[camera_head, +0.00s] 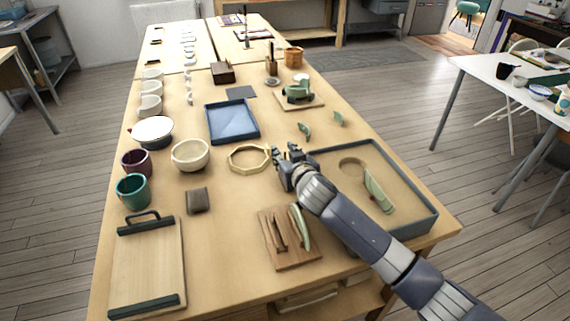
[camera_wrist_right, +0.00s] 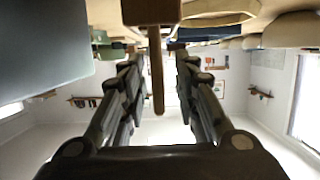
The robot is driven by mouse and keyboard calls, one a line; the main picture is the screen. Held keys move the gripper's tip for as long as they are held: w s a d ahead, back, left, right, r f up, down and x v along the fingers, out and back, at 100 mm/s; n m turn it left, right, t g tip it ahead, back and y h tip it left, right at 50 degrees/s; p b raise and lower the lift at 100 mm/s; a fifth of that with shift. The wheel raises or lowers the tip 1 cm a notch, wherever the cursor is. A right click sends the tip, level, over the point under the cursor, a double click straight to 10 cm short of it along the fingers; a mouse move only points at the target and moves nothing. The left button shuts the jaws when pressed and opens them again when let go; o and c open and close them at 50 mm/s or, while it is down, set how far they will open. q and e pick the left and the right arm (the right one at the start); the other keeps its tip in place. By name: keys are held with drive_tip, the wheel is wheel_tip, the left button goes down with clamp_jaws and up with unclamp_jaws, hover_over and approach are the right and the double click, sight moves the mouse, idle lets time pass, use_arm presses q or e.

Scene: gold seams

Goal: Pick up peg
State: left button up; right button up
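In the right wrist view, which is upside down, a thin brown rod that looks like the peg (camera_wrist_right: 157,75) extends from a brown wooden block (camera_wrist_right: 150,11). The rod shows in the gap between my right gripper's fingers (camera_wrist_right: 160,75), with space on both sides. I cannot tell how deep it sits between them. My right gripper (camera_head: 282,155) is open, low over the table between the octagonal ring and the grey tray. My left gripper is not in view.
The octagonal wooden ring (camera_head: 231,158) lies just left of the right gripper. The grey-rimmed tray (camera_head: 407,267) lies under my right arm. Small green pieces (camera_head: 305,130) stand behind the gripper. A wooden board (camera_head: 307,252) with tools lies in front. A cream bowl (camera_head: 190,155) stands further left.

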clamp_jaws()
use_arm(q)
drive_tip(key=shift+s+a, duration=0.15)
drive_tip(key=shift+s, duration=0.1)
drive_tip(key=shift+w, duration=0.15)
use_arm(e)
drive_tip(key=shift+r, duration=0.1)
